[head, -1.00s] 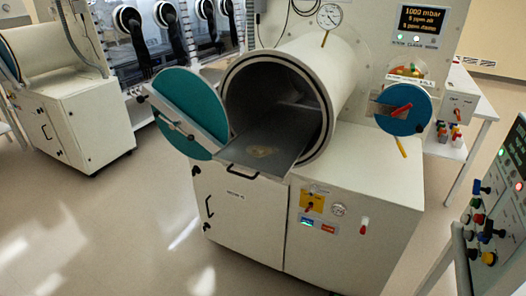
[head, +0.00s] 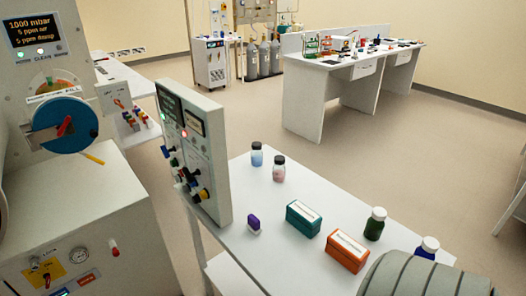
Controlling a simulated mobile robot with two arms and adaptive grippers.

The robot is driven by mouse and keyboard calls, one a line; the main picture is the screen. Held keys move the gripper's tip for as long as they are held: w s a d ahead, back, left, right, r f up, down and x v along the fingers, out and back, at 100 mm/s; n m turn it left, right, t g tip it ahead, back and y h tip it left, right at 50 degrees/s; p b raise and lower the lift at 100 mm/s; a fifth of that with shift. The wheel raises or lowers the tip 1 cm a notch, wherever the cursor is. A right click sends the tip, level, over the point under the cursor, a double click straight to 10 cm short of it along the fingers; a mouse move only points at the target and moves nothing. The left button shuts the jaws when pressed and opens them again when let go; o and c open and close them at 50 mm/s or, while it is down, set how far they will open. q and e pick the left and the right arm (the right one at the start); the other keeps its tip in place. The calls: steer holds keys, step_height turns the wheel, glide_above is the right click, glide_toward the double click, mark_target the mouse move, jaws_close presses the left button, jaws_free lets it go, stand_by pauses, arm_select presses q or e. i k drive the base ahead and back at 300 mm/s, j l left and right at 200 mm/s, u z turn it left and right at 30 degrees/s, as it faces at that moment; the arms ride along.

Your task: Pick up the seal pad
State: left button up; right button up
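I cannot pick out the seal pad for certain in the head view. A white side table (head: 222,266) stands in front of me. On it are a small purple block with a pale base (head: 254,224), a teal box with a white label (head: 303,218) and an orange box with a white label (head: 346,251). The labels are too small to read. Neither of my grippers is in view.
Bottles (head: 374,223) stand on the table's right and far parts. A control panel (head: 194,152) rises at its left edge. A grey ribbed object (head: 425,278) covers the near right corner. The glovebox cabinet (head: 85,220) is at left. Open floor (head: 240,115) lies beyond.

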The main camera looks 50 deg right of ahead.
mark_target(253, 225)
steer(key=z, duration=1.4)
steer(key=j+z, duration=0.1)
steer(key=j, duration=0.15)
steer(key=i, duration=0.05)
